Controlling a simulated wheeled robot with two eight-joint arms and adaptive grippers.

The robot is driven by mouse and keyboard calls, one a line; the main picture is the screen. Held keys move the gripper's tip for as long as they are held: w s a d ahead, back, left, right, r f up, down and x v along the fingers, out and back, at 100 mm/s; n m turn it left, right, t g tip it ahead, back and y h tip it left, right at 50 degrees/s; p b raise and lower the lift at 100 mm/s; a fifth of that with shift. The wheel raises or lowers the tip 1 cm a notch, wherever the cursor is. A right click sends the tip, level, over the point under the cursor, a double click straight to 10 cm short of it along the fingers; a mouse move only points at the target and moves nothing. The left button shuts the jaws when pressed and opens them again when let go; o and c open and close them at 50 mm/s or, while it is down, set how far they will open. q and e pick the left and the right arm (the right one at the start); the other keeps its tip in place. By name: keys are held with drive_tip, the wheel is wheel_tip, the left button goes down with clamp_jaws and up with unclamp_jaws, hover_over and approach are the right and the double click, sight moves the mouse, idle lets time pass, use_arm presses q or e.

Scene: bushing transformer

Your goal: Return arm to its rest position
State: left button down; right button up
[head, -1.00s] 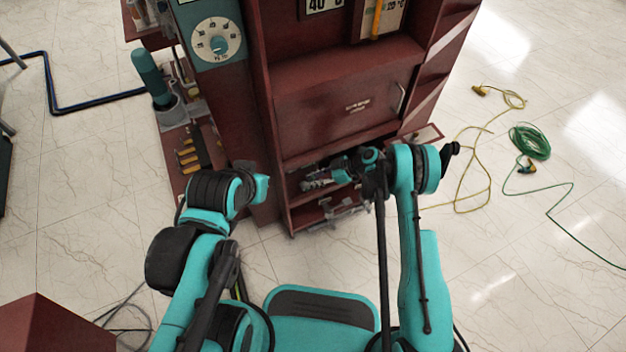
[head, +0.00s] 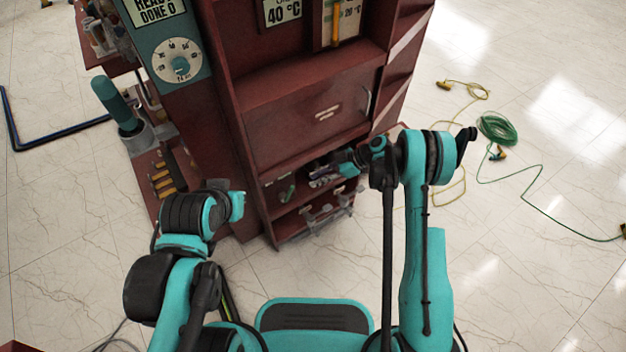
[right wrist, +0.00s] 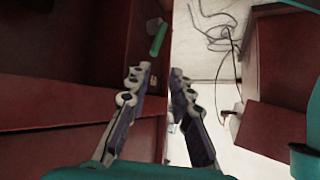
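My right arm (head: 425,220) rises from the bottom of the head view and bends at the top toward the cabinet. Its gripper (head: 325,172) points left, in front of the cabinet's lower open shelf. In the right wrist view its two fingers (right wrist: 156,72) stand apart with nothing between them. My left arm (head: 195,225) is folded left of the cabinet. Its wrist end shows, but its gripper fingers are hidden.
The dark red cabinet (head: 305,120) stands ahead, with a dial panel (head: 180,65) at its left. A green item (head: 287,190) is on its shelf. A yellow cable (head: 468,90) and a green cable coil (head: 497,128) lie on the floor at right. The floor around them is open.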

idle(0.4)
drive_tip(key=s+d+r+m+t+h, duration=0.25)
drive_tip(key=d+r+m, duration=0.2)
drive_tip(key=r, duration=0.65)
drive_tip(key=s+d+r+m+t+h, duration=0.25)
drive_tip(key=r+m, duration=0.25)
drive_tip(key=r, duration=0.6)
drive_tip(key=s+d+r+m+t+h, duration=0.1)
drive_tip(key=s+d+r+m+h, duration=0.1)
drive_tip(key=s, duration=0.4)
drive_tip(key=s+d+r+m+t+h, duration=0.1)
drive_tip(key=s+d+r+m, duration=0.1)
drive_tip(key=s+d, duration=0.3)
drive_tip(key=s+d+r+m+t+h, duration=0.1)
drive_tip(key=s+d+r+m+h, duration=0.1)
drive_tip(key=s, duration=0.6)
drive_tip(key=shift+d+r+m+h, duration=0.35)
drive_tip(key=shift+d+m, duration=0.55)
drive_tip(key=shift+m, duration=0.15)
drive_tip(key=shift+c, duration=0.4)
